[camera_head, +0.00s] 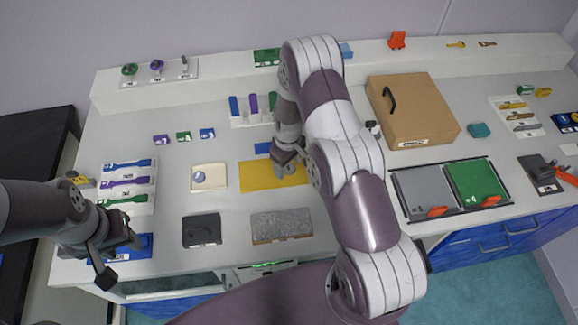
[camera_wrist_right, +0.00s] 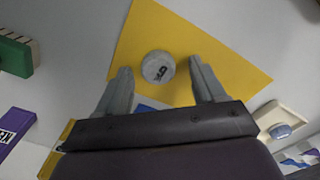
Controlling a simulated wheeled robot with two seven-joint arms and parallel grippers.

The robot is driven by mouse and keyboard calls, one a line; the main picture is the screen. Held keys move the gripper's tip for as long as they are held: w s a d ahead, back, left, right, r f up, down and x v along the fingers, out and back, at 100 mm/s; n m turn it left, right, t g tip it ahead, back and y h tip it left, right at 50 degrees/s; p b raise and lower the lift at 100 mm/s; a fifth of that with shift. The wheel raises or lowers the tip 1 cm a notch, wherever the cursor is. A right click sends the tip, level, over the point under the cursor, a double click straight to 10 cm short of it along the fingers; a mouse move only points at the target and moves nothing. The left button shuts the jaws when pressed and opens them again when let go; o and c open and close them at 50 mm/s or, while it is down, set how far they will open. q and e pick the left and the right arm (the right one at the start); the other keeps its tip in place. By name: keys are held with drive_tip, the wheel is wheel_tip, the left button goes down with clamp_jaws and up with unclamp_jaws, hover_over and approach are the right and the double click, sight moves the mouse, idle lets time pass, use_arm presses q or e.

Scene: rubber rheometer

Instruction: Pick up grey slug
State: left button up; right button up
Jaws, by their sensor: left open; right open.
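The grey slug (camera_wrist_right: 158,67) is a small round disc with dark marking on top. In the right wrist view it lies on the yellow sheet (camera_wrist_right: 221,60). My right gripper (camera_head: 288,162) is open over the sheet. In the wrist view its two fingers stand to the left and right of the slug, with a gap on each side. How far they are above it I cannot tell. In the head view the slug is hidden by my right gripper and arm. My left gripper (camera_head: 108,262) is open and empty at the front left.
A cream tray (camera_head: 221,184) with a round piece lies left of the yellow sheet. A white rack (camera_head: 237,121) with coloured pieces stands behind. A dark grey block (camera_head: 201,231) and a speckled grey slab (camera_head: 282,224) lie in front. A cardboard box (camera_head: 420,108) stands right.

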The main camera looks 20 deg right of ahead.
drive_tip(key=shift+d, duration=0.1)
drive_tip(key=shift+c, duration=0.6)
drive_tip(key=c, duration=1)
drive_tip(key=shift+r, duration=0.1)
